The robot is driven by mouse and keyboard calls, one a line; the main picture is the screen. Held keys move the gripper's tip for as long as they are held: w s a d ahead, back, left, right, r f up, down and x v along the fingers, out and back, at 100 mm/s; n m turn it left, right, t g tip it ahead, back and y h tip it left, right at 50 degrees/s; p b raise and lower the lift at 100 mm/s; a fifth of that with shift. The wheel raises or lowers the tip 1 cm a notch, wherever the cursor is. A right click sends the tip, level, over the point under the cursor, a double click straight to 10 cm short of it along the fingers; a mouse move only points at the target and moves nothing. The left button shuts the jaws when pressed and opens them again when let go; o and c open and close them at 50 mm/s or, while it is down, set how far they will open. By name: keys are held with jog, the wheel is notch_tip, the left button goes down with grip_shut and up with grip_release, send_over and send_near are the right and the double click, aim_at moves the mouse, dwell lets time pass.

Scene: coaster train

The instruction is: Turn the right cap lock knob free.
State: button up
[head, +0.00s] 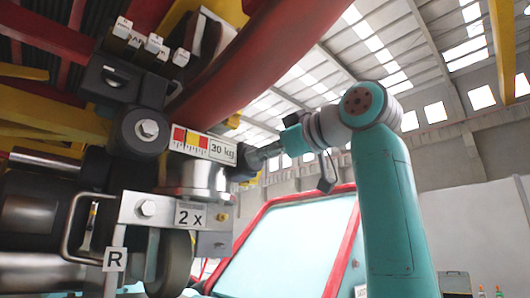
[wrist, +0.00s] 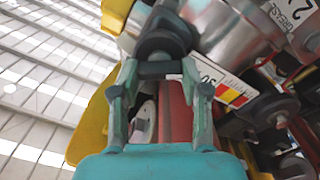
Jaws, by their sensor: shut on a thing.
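A black, round-topped knob (wrist: 163,42) shows at the top middle of the wrist view, apparently the right cap lock knob. My gripper (wrist: 160,69) has one finger on each side of the dark part just below its top and is shut on it. In the head view my gripper (head: 248,163) reaches in from the right, to the right of the 30 kg scale label (head: 203,145). There the knob is small and mostly hidden by the fingers, so its turn angle cannot be told.
A bracket marked 2 x (head: 190,215) and a tag marked R (head: 114,259) are at the left. A red curved tube (head: 270,55) runs above my gripper. A red-framed, pale blue panel (head: 300,240) stands behind and below. A yellow part (wrist: 95,125) is left of the fingers.

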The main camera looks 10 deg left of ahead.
jog(key=n, duration=1.1)
jog(key=shift+f, duration=0.25)
jog(key=shift+a+n, duration=0.1)
jog(key=shift+n, duration=0.3)
jog(key=o, duration=1.1)
jog(key=shift+o, duration=0.2)
jog(key=shift+s, duration=0.1)
jog(key=v, duration=1.2)
